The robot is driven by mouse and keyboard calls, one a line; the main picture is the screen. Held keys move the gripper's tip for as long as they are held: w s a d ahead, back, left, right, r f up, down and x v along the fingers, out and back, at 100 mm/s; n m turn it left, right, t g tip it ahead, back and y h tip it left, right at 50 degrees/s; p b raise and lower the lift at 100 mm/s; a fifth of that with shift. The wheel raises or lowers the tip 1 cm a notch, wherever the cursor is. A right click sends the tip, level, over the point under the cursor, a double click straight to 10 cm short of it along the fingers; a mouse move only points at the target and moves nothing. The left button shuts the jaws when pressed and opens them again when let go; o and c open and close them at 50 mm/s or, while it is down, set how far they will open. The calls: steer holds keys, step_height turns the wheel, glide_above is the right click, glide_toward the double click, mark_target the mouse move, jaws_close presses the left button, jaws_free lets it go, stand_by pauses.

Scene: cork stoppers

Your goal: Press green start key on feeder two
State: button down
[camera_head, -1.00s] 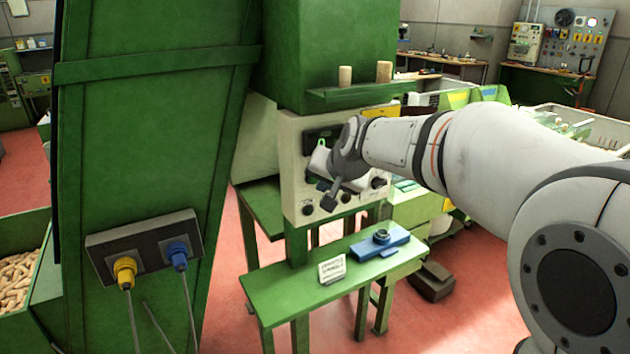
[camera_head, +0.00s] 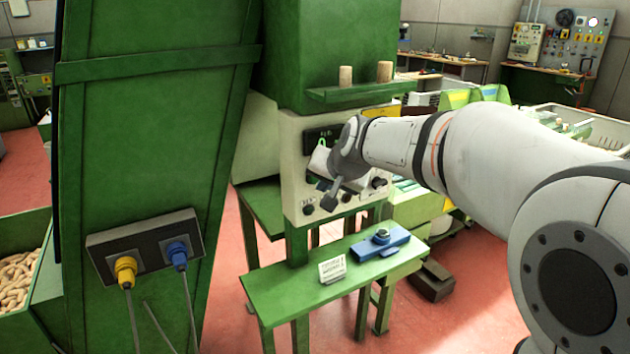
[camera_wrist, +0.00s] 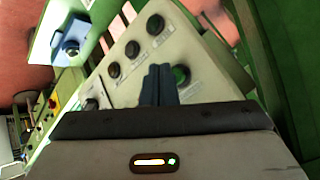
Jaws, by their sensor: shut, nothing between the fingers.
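The cream control panel (camera_head: 293,160) of the green machine faces my arm in the head view. It also shows in the wrist view (camera_wrist: 200,62), tilted, with several black knobs or keys. A round green key (camera_wrist: 181,74) in a dark ring sits on it. My gripper (camera_wrist: 158,70) is shut and empty. Its dark fingertips appear just left of the green key and cover a little of its ring's edge. I cannot tell whether they touch the panel. In the head view my wrist hides part of the panel and the green key. The panel's labels are too small to read.
Below the panel, a green bench (camera_head: 290,290) carries a blue device (camera_head: 380,243) and a small white card (camera_head: 332,271). Two corks stand on a green shelf (camera_head: 360,92) above. A tall green cabinet (camera_head: 150,120) with yellow and blue plugs stands at left.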

steer(key=shift+w+a, duration=0.1)
steer(key=shift+w, duration=0.05)
stand_by(0.4)
steer(key=shift+w+a, duration=0.15)
steer(key=shift+w, duration=0.05)
steer(key=shift+w+a, duration=0.25)
steer(key=shift+w, duration=0.1)
stand_by(1.1)
steer(key=shift+s+d+b, duration=0.3)
steer(key=shift+s+d, duration=0.15)
steer(key=shift+s, duration=0.25)
steer(key=s+d+b, duration=0.1)
steer(key=s, duration=0.1)
steer(key=s+d+b, duration=0.1)
steer(key=s+d, duration=0.1)
steer(key=shift+s+b, duration=0.1)
steer(key=shift+b, duration=0.2)
